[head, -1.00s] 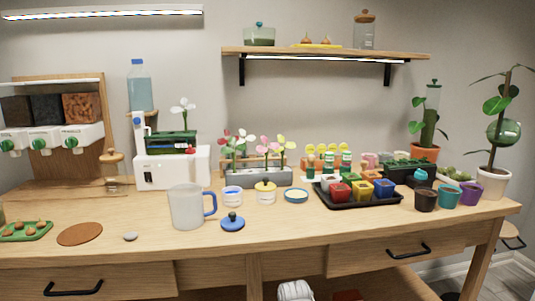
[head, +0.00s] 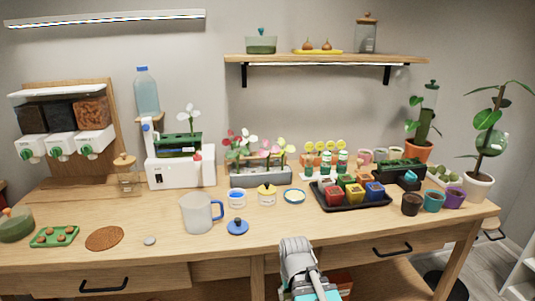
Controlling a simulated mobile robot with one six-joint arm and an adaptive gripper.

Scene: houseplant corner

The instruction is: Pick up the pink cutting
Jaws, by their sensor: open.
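The pink cutting (head: 265,144) stands upright among other flower cuttings in a grey rack (head: 268,179) at the middle back of the bench. It has a pale pink bloom on a thin green stem, and its lower stem is hard to make out. A red and a white bloom are to its left and a pale yellowish one is close on its right. Part of my own arm shows at the bottom centre, in front of the bench. My gripper's fingers cannot be made out, and nothing of mine touches the cutting.
A clear mug (head: 196,213), a blue lid (head: 237,227), a white jar (head: 237,198) and a yellow-lidded jar (head: 267,195) stand in front of the rack. A black tray (head: 345,206) of coloured pots is to the right. The front middle of the bench is clear.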

